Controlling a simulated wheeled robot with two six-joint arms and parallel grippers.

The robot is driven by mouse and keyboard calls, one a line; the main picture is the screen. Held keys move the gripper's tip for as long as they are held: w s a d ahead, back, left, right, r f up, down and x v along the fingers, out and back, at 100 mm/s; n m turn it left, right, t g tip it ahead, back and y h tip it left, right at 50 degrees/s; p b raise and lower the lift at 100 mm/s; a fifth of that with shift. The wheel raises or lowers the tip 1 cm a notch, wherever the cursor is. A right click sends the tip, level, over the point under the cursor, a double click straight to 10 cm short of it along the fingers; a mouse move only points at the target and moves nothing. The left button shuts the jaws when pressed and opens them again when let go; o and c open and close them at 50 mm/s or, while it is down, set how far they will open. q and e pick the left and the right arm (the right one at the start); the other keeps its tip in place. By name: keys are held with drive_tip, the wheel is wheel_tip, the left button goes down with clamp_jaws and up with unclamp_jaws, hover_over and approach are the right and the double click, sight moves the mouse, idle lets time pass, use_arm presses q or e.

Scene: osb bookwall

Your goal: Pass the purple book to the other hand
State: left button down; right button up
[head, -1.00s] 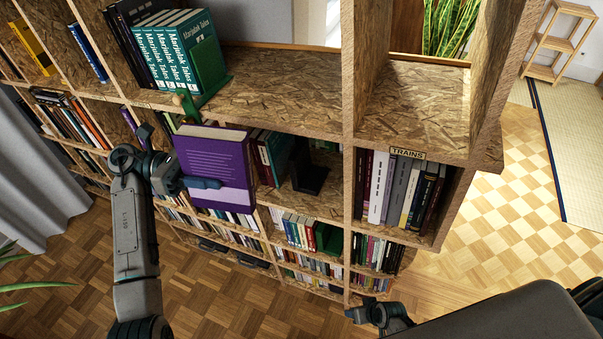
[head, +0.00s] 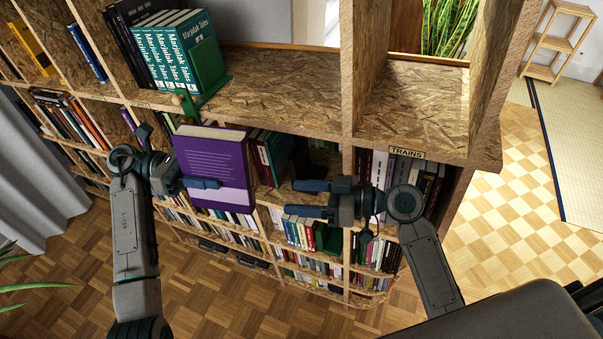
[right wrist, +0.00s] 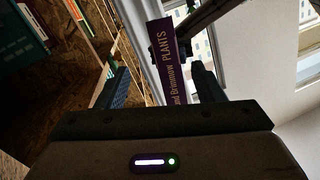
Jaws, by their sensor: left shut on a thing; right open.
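The purple book (head: 214,160) is upright in front of the shelves in the head view, its lettered cover facing me. My left gripper (head: 200,183) is shut on it from its left side, one finger across the cover. My right gripper (head: 308,198) is open and empty, to the right of the book and apart from it, its fingers pointing left at it. In the right wrist view the book's spine (right wrist: 168,62), lettered "PLANTS", shows beyond and between the open fingers of my right gripper (right wrist: 160,88).
The wooden bookwall (head: 280,98) stands close behind both grippers. Green-white books (head: 172,50) and a green bookend (head: 208,70) stand on its top shelf at left. A "TRAINS" label (head: 407,153) marks a compartment behind my right arm. Parquet floor (head: 220,290) is open in front.

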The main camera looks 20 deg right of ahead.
drive_tip(key=n+y, duration=0.2)
approach(251, 170)
drive_tip(key=x, duration=1.2)
drive_tip(key=shift+a, duration=0.15)
clamp_jaws()
use_arm(q)
drive_tip(key=c, duration=0.8)
unclamp_jaws()
drive_tip(key=shift+c, duration=0.2)
use_arm(e)
drive_tip(key=shift+r, duration=0.1)
